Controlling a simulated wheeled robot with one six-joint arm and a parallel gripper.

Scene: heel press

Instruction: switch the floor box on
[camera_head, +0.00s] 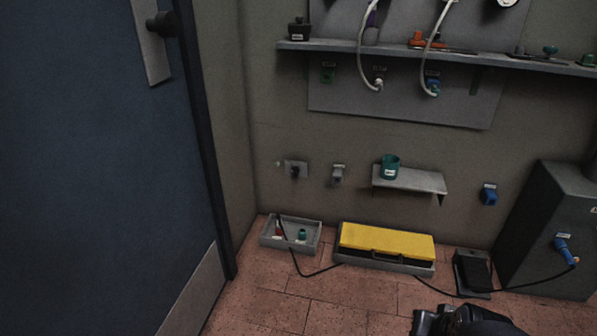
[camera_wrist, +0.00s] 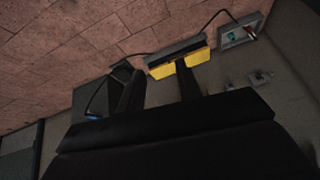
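A grey floor box with a yellow top (camera_head: 387,241) sits on the tiles against the back wall. A dark handle-like bar shows along its front. Its yellow part also shows in the wrist view (camera_wrist: 162,71), partly hidden behind one of my fingers. No switch or lamp on it is clear to me. My gripper (camera_head: 455,321) is at the bottom edge of the head view, in front of the box and to its right, apart from it. In the wrist view the two dark fingers (camera_wrist: 160,88) stand apart with nothing visible between them.
A black pedal (camera_head: 472,272) stands right of the box, beside a dark cabinet (camera_head: 560,225). A grey tray (camera_head: 268,240) with small items is at left. Black cables cross the floor. A small shelf (camera_head: 412,181) with a teal cup (camera_head: 389,167) hangs above the box.

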